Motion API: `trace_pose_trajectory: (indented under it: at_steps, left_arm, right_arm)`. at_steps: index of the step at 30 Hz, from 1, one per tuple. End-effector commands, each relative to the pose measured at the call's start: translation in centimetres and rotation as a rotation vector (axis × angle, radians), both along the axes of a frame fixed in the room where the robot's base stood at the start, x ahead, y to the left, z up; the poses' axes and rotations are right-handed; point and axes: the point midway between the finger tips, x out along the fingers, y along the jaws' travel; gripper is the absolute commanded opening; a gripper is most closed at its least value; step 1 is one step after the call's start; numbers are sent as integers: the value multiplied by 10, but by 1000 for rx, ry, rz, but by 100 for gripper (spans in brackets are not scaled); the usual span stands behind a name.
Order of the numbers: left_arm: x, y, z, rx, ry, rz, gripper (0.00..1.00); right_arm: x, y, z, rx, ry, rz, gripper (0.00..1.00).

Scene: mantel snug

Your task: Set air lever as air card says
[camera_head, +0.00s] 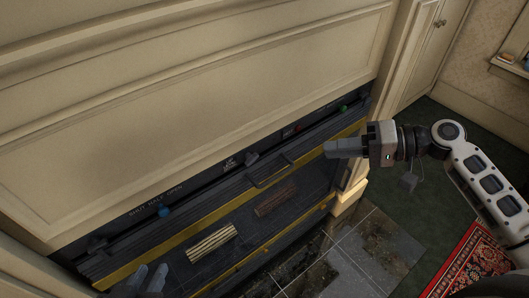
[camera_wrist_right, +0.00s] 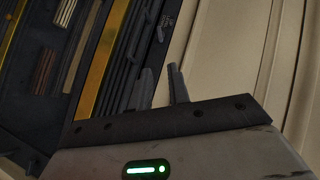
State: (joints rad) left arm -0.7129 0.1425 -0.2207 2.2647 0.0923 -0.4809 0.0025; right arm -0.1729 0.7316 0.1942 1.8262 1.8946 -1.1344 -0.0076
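A lever with a blue knob (camera_head: 165,211) sits low left on the black front panel in the head view, just below white lettering (camera_head: 155,197) that seems to read SHUT, HALF, OPEN. I cannot tell exactly which word it points at. No air card is readable in these frames. My left gripper (camera_head: 142,281) shows at the bottom edge, its two fingers apart and empty, below the blue knob. My right gripper (camera_head: 334,147) is in front of the panel's right end, empty; its fingers are apart in the right wrist view (camera_wrist_right: 161,82).
A black knob (camera_head: 251,157), a red knob (camera_head: 297,129) and a green knob (camera_head: 343,108) line the panel. A handle bar (camera_head: 270,172) sticks out below. Pale sticks (camera_head: 211,242) and brown sticks (camera_head: 275,199) lie on the dark hearth. A cream mantel panel (camera_head: 190,90) rises above.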

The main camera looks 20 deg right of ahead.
Motion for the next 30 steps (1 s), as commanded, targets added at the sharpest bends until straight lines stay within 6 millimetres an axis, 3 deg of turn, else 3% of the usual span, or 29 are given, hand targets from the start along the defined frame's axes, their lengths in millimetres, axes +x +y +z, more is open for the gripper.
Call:
trace_pose_trajectory:
  at_steps: [5, 21, 30]
  left_arm:
    - [0, 0, 0, 0, -1, 1, 27]
    - [-1, 1, 3, -1, 2, 2, 27]
    - [-1, 1, 3, -2, 2, 1, 27]
  right_arm:
    - [10, 20, -6, 8, -1, 3, 18]
    - [60, 113, -40, 6, 0, 1, 18]
    - [70, 131, -48, 4, 1, -1, 18]
